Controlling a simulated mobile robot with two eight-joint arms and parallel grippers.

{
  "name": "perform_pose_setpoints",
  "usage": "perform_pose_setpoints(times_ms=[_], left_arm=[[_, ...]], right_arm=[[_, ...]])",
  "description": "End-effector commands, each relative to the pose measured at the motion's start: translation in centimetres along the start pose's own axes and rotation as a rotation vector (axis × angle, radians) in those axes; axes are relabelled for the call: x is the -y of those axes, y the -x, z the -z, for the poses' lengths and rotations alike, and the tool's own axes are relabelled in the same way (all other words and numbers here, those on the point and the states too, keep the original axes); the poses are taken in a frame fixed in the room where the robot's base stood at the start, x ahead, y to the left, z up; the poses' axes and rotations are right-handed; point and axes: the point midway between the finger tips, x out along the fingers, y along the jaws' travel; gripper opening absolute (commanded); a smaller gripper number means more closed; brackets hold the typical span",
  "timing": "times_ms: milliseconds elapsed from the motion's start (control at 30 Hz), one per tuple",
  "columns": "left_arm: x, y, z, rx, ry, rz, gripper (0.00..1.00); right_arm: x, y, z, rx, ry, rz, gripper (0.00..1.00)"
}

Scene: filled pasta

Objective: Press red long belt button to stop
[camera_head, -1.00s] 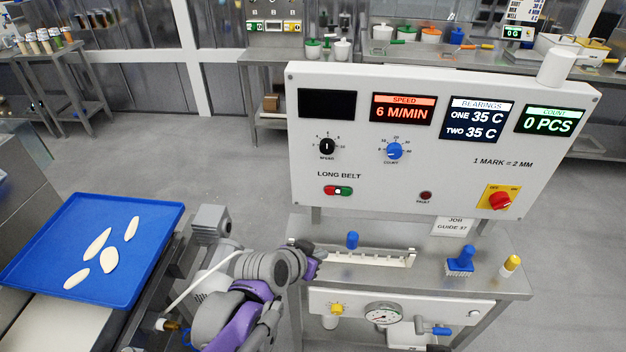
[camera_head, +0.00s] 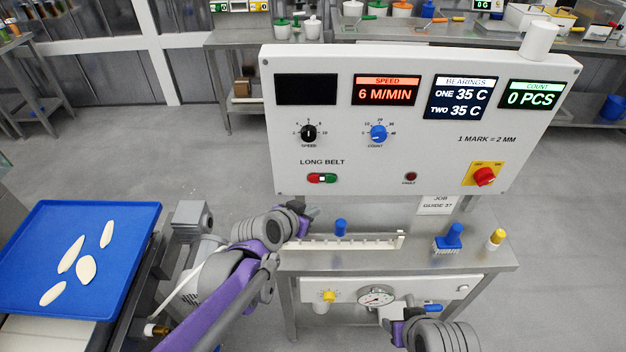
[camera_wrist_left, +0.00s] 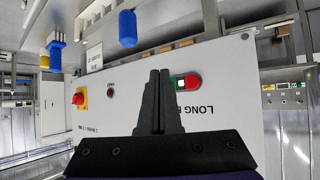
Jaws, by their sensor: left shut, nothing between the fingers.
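The red long belt button (camera_head: 315,178) sits beside a green one (camera_head: 331,178) under the words LONG BELT on the white panel (camera_head: 380,160). Both show in the left wrist view, the red button (camera_wrist_left: 195,81) just right of the fingertips in the picture. My left gripper (camera_head: 308,213) is low in front of the panel, below the button, with its fingers partly hidden by the wrist. In the left wrist view the gripper (camera_wrist_left: 158,72) is shut and empty. Contact with the panel cannot be told. Part of my right arm shows at the bottom; its fingers are unclear.
A red rotary switch (camera_head: 484,177) is on the panel's right. A blue tray (camera_head: 30,285) stands left.

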Motion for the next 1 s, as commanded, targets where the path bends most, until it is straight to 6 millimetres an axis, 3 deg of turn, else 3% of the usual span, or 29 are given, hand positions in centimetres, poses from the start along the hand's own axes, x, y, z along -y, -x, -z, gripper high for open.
perform_pose_setpoints(times_ms=[500, 1000], left_arm=[[3.4, -4.7, 3.4, 0.0, 0.001, 0.0, 0.0], [3.9, -5.4, 3.9, 0.001, 0.0, 0.0, 0.0]], right_arm=[[0.0, -0.2, -0.2, 0.001, 0.0, 0.0, 0.5], [0.0, -0.2, -0.1, 0.001, 0.0, 0.0, 0.5]])
